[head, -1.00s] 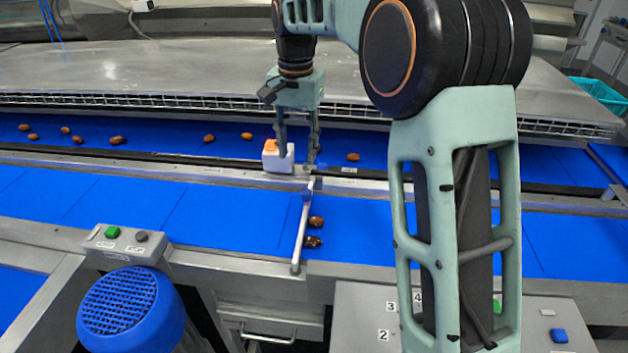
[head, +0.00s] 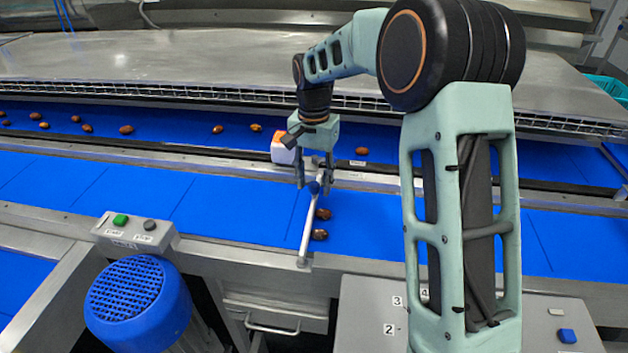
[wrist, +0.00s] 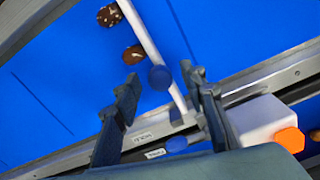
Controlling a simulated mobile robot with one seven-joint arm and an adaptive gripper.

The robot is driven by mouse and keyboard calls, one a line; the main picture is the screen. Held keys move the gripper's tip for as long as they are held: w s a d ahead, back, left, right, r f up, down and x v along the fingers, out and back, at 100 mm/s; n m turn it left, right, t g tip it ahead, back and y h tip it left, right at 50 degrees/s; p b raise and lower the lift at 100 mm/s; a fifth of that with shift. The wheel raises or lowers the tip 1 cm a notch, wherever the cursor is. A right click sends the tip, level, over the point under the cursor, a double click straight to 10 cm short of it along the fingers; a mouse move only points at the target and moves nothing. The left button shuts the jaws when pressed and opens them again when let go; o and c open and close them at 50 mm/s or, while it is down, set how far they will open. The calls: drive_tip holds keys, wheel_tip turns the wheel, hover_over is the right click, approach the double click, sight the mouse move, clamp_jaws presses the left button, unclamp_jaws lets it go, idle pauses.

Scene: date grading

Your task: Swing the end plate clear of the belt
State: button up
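The end plate (head: 307,232) is a thin pale bar lying across the near blue belt (head: 225,205). A blue knob (wrist: 159,77) shows at the plate (wrist: 143,37) in the wrist view. My gripper (head: 314,187) is over the plate's far end, fingers pointing down. In the wrist view my gripper (wrist: 161,80) is open, with one finger on each side of the plate and knob. I cannot tell whether either finger touches them. Two brown dates (head: 322,214) lie on the belt just right of the plate.
A white block with an orange top (head: 283,148) stands on the rail close behind my gripper. Several dates (head: 126,129) lie on the far belt. A control box (head: 135,232) and blue motor (head: 138,300) are at front left. The near belt left of the plate is clear.

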clamp_jaws()
drive_tip(key=shift+a, duration=0.1)
idle(0.4)
